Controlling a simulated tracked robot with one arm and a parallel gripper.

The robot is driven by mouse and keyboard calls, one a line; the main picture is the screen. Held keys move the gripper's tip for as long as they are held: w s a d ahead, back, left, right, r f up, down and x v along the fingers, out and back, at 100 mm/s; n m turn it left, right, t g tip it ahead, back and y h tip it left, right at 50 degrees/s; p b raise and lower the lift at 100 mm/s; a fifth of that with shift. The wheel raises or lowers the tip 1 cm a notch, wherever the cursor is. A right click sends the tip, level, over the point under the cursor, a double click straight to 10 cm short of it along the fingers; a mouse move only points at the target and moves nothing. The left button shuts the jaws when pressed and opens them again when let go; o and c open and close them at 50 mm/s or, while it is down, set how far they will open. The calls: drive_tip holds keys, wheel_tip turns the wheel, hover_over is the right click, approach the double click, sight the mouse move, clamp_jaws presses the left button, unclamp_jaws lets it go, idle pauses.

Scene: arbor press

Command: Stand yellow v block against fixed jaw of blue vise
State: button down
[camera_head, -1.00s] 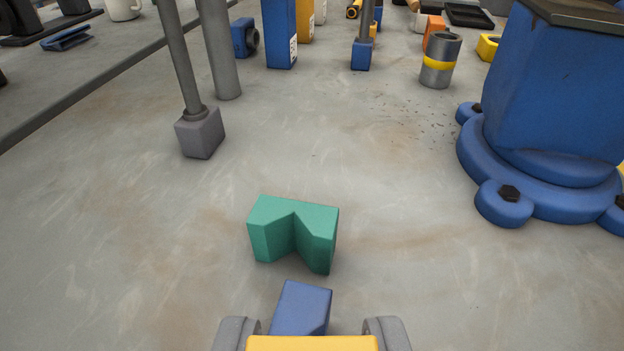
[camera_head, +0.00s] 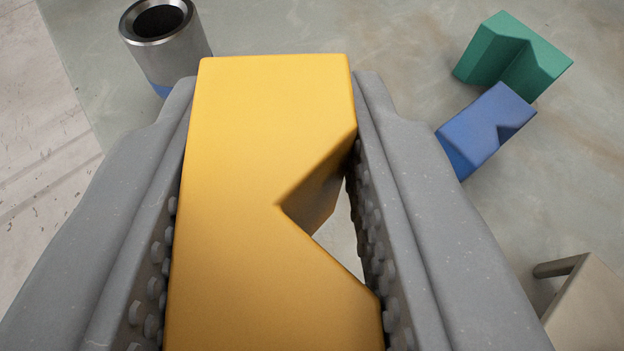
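The yellow v block (camera_head: 240,190) fills the middle of the view, with its V notch facing right. My gripper (camera_head: 270,150) has one grey finger on each side of it, their studded pads against the block's left and right sides. The gripper is shut on the block. The block's lower end is cut off by the picture's edge. The blue vise and its fixed jaw are not recognisable in this view.
A green v block (camera_head: 495,45) and a blue v block (camera_head: 465,145) lie close together on the bench at the upper right. A metal cylinder (camera_head: 175,55) stands at the upper left. A beige part (camera_head: 590,310) shows at the lower right.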

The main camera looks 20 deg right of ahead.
drive_tip(key=d+m+g+h+b, duration=0.3)
drive_tip(key=d+m+g+h, duration=0.3)
drive_tip(key=d, duration=0.4)
drive_tip(key=s+a+r+m+g+h+b, duration=0.1)
drive_tip(key=s+a+m+g+h+b, duration=0.1)
drive_tip(key=a+m, duration=0.2)
drive_tip(key=a, duration=0.3)
drive_tip(key=shift+s+a+h, duration=0.2)
drive_tip(key=shift+a+h, duration=0.1)
drive_tip(key=shift+a, duration=0.05)
wheel_tip(320, 180, down, 9)
drive_tip(key=b, duration=0.3)
drive_tip(key=shift+r+b, duration=0.1)
drive_tip(key=shift+b, duration=0.2)
drive_tip(key=shift+f+p, duration=0.2)
drive_tip(key=shift+p, duration=0.45)
drive_tip(key=shift+f, duration=0.2)
drive_tip(key=shift+f, duration=0.1)
